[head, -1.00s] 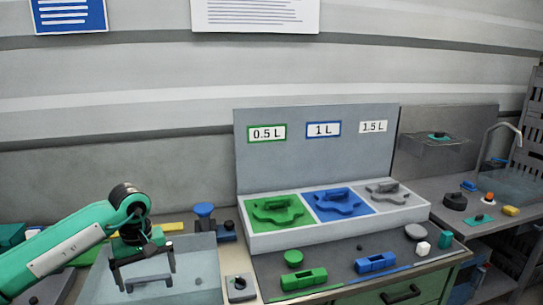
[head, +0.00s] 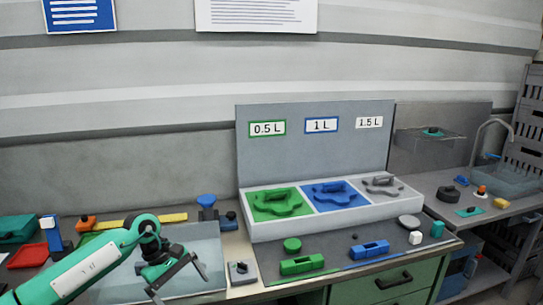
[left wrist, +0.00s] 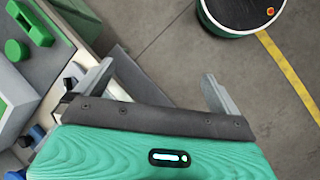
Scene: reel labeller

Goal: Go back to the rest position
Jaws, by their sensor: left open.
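My left gripper (head: 178,281) is at the lower left of the head view, over the pale transparent tray (head: 205,285) near the counter's front. Its jaws are apart with nothing between them. In the left wrist view the two grey fingers (left wrist: 157,72) stand wide apart, with grey floor beyond them. My right gripper is in neither view.
A white holder (head: 270,232) with green, blue and grey sections stands mid-counter. A green block (head: 302,265) and a blue block (head: 370,249) lie before it. A small grey switch box (head: 241,271) is right of the tray. A red tray (head: 27,256) lies at left.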

